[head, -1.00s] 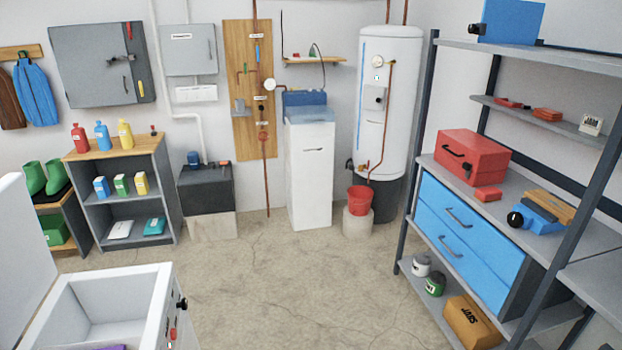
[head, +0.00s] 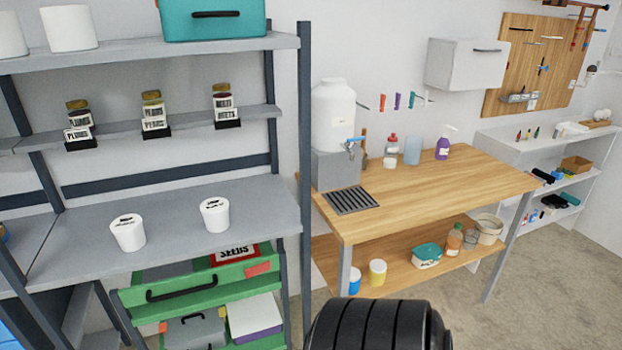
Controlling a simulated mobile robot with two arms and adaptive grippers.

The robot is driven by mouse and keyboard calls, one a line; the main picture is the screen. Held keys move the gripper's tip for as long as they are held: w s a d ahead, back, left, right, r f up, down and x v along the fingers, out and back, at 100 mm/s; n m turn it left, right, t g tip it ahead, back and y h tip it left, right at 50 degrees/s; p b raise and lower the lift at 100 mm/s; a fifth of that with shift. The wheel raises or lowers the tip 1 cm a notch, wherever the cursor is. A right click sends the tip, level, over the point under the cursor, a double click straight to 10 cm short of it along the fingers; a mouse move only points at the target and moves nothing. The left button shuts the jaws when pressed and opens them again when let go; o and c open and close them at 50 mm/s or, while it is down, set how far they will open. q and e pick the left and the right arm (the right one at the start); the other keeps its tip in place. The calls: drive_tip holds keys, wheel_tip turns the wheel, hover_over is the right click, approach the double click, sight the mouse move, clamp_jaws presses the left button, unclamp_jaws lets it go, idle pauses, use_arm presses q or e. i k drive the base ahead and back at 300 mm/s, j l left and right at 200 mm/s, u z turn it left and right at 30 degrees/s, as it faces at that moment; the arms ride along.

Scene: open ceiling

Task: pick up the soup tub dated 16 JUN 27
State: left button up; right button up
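Two white tubs with dark print on their lids stand on the grey middle shelf in the head view. One tub (head: 128,232) is on the left, and the other tub (head: 215,215) is to its right and slightly farther back. The print is too small to read, so I cannot tell which, if either, is dated 16 JUN 27. Two more white tubs, a left one (head: 10,36) and a right one (head: 69,28), stand on the top shelf, with no date legible. Neither of my grippers is in view.
The grey shelf (head: 180,262) has bare room around the tubs. Labelled jars (head: 153,115) stand on a narrow shelf above. A dark upright post (head: 305,180) separates it from a wooden workbench (head: 450,190). A green drawer (head: 200,278) is below. A black ribbed object (head: 375,325) fills the bottom centre.

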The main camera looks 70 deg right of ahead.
sight(215, 211)
drive_tip(key=z, duration=1.65)
drive_tip(key=i+l+u, duration=0.1)
drive_tip(key=i+l, duration=0.25)
drive_tip(key=l, duration=0.15)
